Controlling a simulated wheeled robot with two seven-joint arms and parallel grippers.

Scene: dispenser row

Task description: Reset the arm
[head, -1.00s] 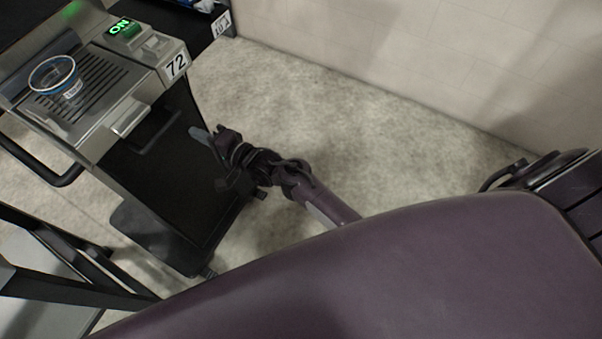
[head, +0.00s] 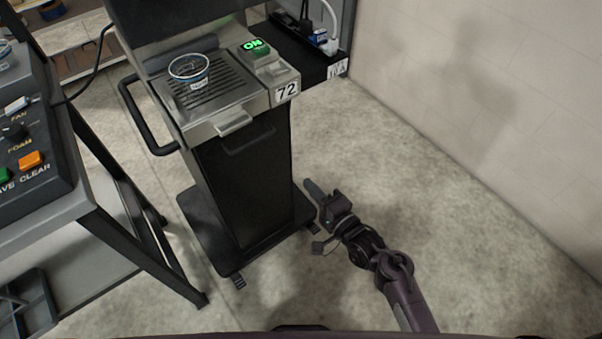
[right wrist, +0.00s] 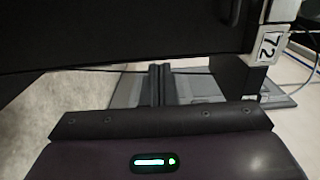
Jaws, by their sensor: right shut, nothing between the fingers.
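My right gripper (head: 312,190) is shut and empty. In the head view it hangs low over the floor, just right of the black cabinet of dispenser 72 (head: 243,185), apart from it as far as I can tell. In the right wrist view the closed fingers (right wrist: 160,85) show in the middle, below the dark underside of a machine. My left gripper is not in view. A clear cup with a blue rim (head: 190,68) stands upright on the dispenser's slotted drip tray (head: 225,105). The green ON switch (head: 256,45) is lit.
A control box with an orange button (head: 31,160) stands on a dark-framed table (head: 100,215) at the left. A black shelf (head: 318,62) with a white cable is behind the dispenser. A pale wall (head: 480,110) closes the right side. The floor (head: 400,190) between is clear.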

